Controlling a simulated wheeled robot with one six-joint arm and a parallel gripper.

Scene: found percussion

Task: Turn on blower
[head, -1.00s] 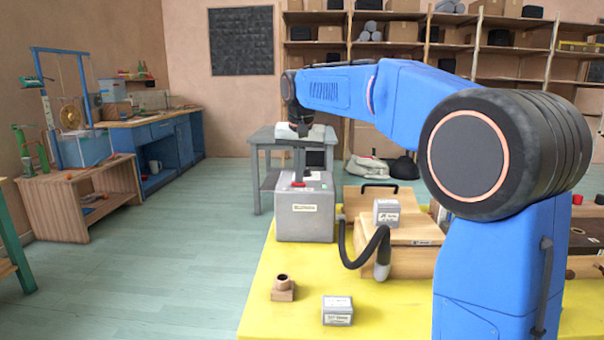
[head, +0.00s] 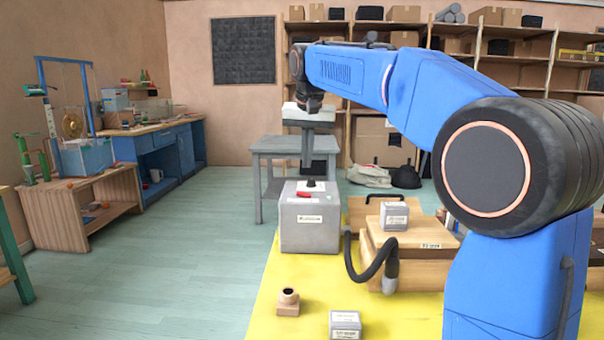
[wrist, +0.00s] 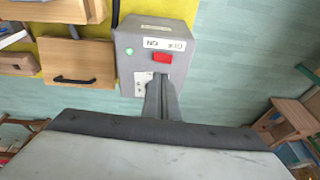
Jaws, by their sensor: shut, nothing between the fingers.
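The blower is a grey box (head: 309,235) with a white label on its front, at the back left of the yellow table. A red switch (head: 305,194) sits on its top. In the wrist view the blower (wrist: 183,33) shows the red switch (wrist: 163,58), a bright green spot (wrist: 129,51) beside it and a printed label. My gripper (head: 309,182) points down above the blower's top, its fingers together and empty. In the wrist view the fingertips (wrist: 161,76) overlap the blower's face just below the switch. I cannot tell whether they touch it.
A black hose (head: 365,273) curves beside the blower. A wooden box (head: 410,240) with a small grey box (head: 394,216) on it stands right of it. A grey table (head: 282,150) stands behind; floor at left is open.

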